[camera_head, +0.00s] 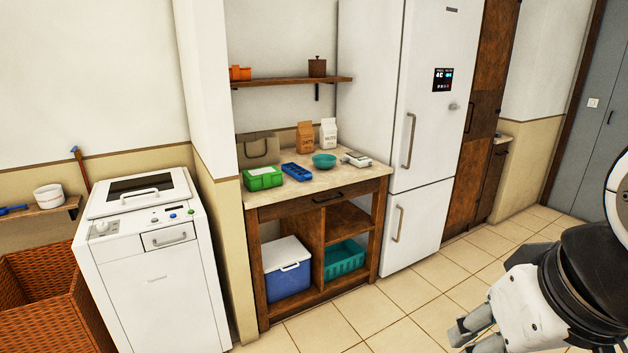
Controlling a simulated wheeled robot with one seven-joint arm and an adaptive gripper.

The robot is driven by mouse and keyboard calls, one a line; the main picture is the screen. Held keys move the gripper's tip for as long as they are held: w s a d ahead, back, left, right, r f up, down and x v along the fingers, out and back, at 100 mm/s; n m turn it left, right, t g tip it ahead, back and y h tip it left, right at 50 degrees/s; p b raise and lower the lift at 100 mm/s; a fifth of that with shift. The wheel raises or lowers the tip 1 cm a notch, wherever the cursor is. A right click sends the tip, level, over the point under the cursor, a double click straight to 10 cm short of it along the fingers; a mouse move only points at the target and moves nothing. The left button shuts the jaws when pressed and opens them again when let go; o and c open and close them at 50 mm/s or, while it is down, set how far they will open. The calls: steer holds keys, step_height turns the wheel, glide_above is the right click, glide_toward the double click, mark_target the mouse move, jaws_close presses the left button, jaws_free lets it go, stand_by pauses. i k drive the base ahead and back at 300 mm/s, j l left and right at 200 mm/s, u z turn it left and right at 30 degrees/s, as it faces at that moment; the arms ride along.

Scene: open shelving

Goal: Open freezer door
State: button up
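A tall white fridge-freezer (432,100) stands right of centre in the head view. Its lower door, the freezer door (420,228), is shut and has a vertical metal handle (398,224) near its left edge. The larger upper door (436,130) is also shut, with its own handle (409,141) and a small dark display. My gripper (466,338) is at the bottom right, in front of and apart from the fridge. Its two fingers look spread with nothing between them, though the lower one is partly cut off by the picture's edge.
A wooden counter (316,187) with small boxes, a bowl and bags stands left of the fridge. A white washing machine (150,262) and a wicker basket (50,295) are farther left. The tiled floor (440,270) before the fridge is clear.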

mark_target(415, 221)
steer(key=i+z, duration=0.1)
steer(key=i, duration=0.45)
steer(key=i+j+z, duration=0.1)
steer(key=i, duration=0.45)
steer(key=i+j+z, duration=0.15)
steer(key=i, duration=0.4)
steer(key=i+j+z, duration=0.15)
steer(key=i+z, duration=0.25)
steer(key=i+j+z, duration=0.65)
steer(key=z, duration=0.15)
steer(key=i+j+z, duration=0.25)
steer(key=j+z, duration=0.15)
steer(key=j, duration=0.05)
